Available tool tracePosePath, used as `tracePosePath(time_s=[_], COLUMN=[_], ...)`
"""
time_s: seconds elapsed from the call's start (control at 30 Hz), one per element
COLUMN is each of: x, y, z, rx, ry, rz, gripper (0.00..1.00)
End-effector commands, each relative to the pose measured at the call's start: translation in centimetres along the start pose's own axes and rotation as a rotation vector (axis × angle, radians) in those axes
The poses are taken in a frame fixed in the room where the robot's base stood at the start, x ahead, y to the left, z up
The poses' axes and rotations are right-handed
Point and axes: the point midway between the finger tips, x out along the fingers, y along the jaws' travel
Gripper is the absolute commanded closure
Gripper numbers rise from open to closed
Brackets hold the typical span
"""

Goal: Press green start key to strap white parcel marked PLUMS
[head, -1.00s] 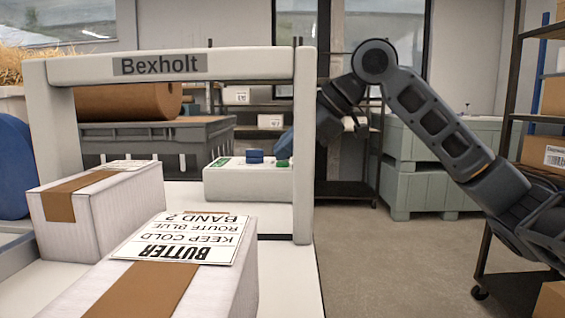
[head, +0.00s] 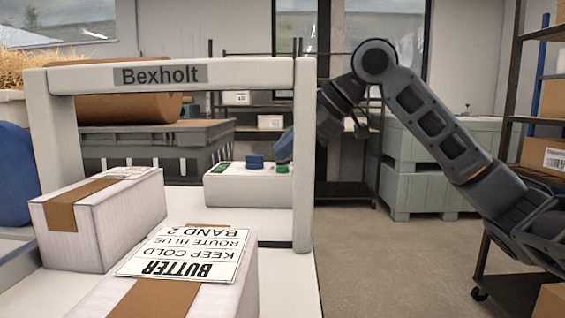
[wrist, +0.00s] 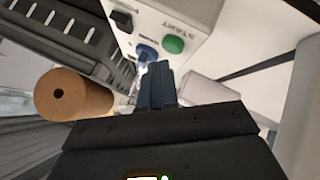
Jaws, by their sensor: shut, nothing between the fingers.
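The green start key (head: 282,168) is a round button on a white control box (head: 245,188) behind the arch marked Bexholt. It also shows in the wrist view (wrist: 173,45), beside the word START. My gripper (head: 282,158) is shut and empty, its blue fingertips close by the key in the head view. In the wrist view the fingertips (wrist: 160,66) lie below and slightly left of the key; I cannot tell if they touch the box. A white parcel (head: 180,290) in front is marked BUTTER. Another white parcel (head: 110,220) at left has an unreadable label. I see no PLUMS marking.
A blue knob (head: 255,162) sits beside the key, with a black switch (wrist: 121,20) further along. The arch's right post (head: 304,160) stands close to my gripper. A grey crate (head: 155,135) and brown roll (head: 130,104) are behind. Open floor lies right.

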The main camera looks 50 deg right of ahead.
Motion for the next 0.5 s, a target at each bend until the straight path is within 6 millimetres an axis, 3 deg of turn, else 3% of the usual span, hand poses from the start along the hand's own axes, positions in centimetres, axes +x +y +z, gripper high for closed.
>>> tracePosePath(time_s=[0.5], x=[-0.72], y=[0.54], z=[-0.56], rx=[0.0], ry=[0.001], rz=[0.0], gripper=[1.0])
